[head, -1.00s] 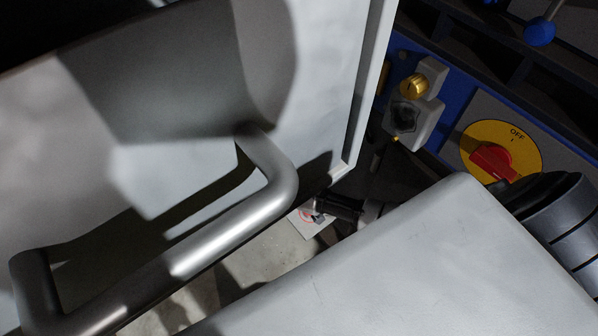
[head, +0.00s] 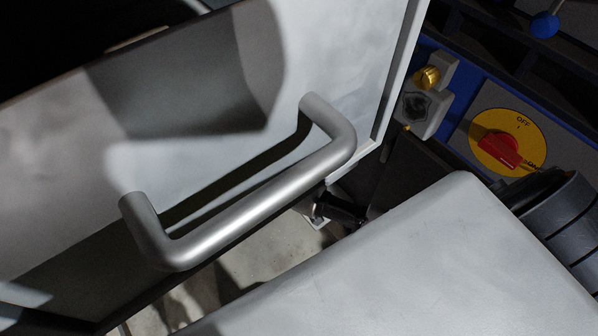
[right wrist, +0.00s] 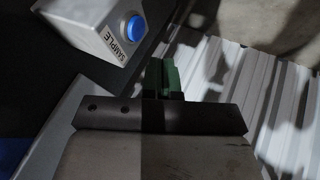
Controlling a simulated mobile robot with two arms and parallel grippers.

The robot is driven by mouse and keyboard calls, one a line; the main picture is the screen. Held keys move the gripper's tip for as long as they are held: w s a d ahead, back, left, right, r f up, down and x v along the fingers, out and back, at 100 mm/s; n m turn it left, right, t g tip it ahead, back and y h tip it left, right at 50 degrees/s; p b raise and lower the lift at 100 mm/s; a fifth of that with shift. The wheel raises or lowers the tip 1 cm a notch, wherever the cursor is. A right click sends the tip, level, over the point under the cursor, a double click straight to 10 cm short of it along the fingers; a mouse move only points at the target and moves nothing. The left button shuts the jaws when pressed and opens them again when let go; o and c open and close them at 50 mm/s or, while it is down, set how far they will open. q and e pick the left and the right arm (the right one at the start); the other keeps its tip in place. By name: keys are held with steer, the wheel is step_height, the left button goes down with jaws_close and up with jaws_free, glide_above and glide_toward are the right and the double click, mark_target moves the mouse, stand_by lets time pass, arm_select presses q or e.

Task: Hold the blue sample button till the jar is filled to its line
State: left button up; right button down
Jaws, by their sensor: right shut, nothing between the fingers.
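The blue sample button (right wrist: 135,27) sits on the end of a pale grey box (right wrist: 95,22) labelled SAMPLE, at the upper left of the right wrist view. My right gripper (right wrist: 163,76) is shut and empty, its green fingers together. In that view the fingertips lie below and to the right of the button, and I see no contact with it; the depth between them is hard to judge. I cannot make out the jar or its fill line in either view. My left gripper is not in view.
In the head view a pale panel with a thick metal handle (head: 270,207) fills the left. A red rotary switch (head: 498,150) on a yellow disc and a grey fitting with a brass knob (head: 428,77) are at the right. Pale ribbed sheeting (right wrist: 290,120) lies right of my gripper.

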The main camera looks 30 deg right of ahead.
steer(key=shift+v, duration=1.95)
steer(key=shift+a, duration=0.15)
steer(key=shift+f, duration=0.15)
steer(key=s+d+f+n+g+y, duration=0.1)
steer(key=s+f+y, duration=0.1)
steer(key=s+f, duration=0.75)
steer(key=s+d+f+n+g+y, duration=0.15)
steer(key=s+f, duration=0.25)
steer(key=f, duration=1.1)
steer(key=s+f, duration=0.5)
steer(key=s, duration=0.6)
steer(key=s+f+g+y, duration=0.1)
steer(key=s+f, duration=0.4)
steer(key=s, duration=0.7)
steer(key=shift+a, duration=0.3)
steer(key=shift+f+g+y, duration=0.15)
steer(key=shift+g+y, duration=0.1)
